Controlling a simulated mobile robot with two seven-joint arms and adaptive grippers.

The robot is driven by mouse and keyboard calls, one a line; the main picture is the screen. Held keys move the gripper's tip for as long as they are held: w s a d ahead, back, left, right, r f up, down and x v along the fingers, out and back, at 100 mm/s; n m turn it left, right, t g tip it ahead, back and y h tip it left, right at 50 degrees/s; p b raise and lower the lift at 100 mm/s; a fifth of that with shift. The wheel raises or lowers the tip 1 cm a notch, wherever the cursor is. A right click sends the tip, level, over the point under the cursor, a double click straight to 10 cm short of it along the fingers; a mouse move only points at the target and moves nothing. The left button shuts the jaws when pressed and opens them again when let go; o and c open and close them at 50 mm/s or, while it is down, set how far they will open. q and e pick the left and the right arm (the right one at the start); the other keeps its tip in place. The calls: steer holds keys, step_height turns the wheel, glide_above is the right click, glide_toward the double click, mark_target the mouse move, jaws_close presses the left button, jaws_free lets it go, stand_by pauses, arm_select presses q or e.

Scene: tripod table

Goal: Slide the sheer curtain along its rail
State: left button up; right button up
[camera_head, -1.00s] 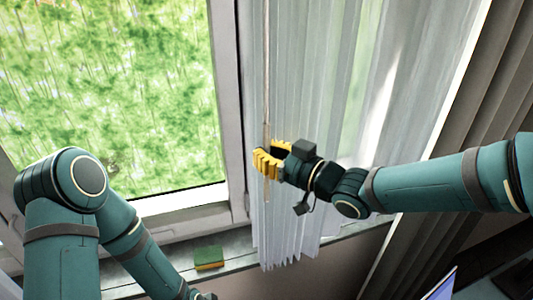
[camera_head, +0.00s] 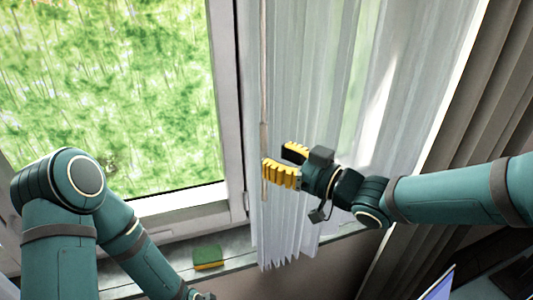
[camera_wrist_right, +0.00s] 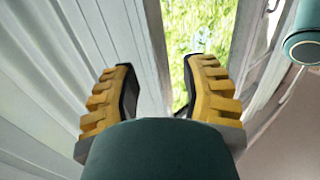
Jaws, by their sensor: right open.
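The sheer curtain (camera_head: 340,100) hangs in pale folds at the right part of the window, its left edge beside the window frame. A thin beige wand (camera_head: 264,110) hangs in front of that edge. My right gripper (camera_head: 276,160) is open, with its yellow fingers apart, in front of the curtain's left part. The fingertips are close to the wand's lower part; I cannot tell whether they touch it. In the right wrist view, the open right gripper (camera_wrist_right: 158,78) has the pale curtain (camera_wrist_right: 75,50) at its left. My left arm shows, but its gripper is out of frame. The rail is not in view.
The window pane (camera_head: 110,90) with greenery behind is uncovered at the left. A green and yellow sponge (camera_head: 208,257) lies on the sill (camera_head: 236,252). A heavy grey-brown drape (camera_head: 470,130) hangs at the right. A blue-lit screen edge (camera_head: 440,287) shows at the bottom right.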

steer(key=v, duration=0.8)
steer(key=shift+s, duration=0.1)
